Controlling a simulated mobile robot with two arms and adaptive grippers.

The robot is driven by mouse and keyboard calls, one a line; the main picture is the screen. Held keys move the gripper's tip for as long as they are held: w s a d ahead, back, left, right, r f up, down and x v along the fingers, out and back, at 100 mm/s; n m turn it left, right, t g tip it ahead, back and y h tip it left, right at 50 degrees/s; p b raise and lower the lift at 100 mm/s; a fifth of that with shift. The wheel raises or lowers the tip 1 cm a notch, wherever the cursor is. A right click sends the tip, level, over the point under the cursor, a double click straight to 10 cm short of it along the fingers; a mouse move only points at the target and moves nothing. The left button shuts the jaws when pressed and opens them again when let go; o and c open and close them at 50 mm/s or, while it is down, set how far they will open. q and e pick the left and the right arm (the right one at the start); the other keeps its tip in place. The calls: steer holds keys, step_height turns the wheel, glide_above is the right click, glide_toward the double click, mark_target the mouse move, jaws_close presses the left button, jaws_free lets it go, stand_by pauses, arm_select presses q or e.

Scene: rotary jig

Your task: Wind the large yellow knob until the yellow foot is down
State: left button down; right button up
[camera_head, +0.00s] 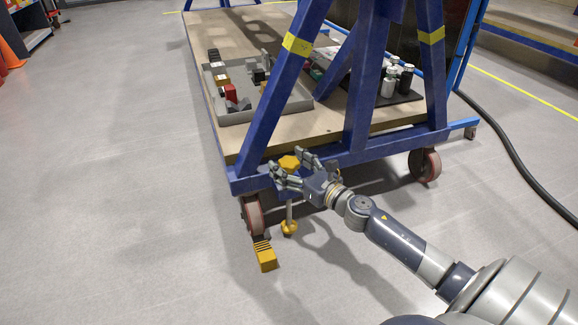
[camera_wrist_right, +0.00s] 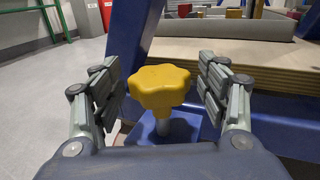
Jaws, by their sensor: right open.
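The large yellow knob (camera_head: 289,162) is lobed and sits on top of a vertical metal spindle at the near corner of the blue frame. In the right wrist view the knob (camera_wrist_right: 160,88) stands between the two open fingers, with a visible gap on each side. My right gripper (camera_head: 290,168) is open around the knob. The yellow foot (camera_head: 289,228) is at the lower end of the spindle, low over the floor; whether it touches the floor is hard to tell. My left gripper is not in view.
A red caster wheel (camera_head: 253,215) with a yellow pedal (camera_head: 265,257) stands left of the foot. Another caster (camera_head: 425,165) is at the right. The blue frame (camera_head: 360,150) carries a wooden shelf with a grey tray (camera_head: 240,117). The floor at left is clear.

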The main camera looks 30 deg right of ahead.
steer(key=shift+w, duration=0.1)
steer(key=c, duration=1.1)
steer(key=shift+o, duration=0.2)
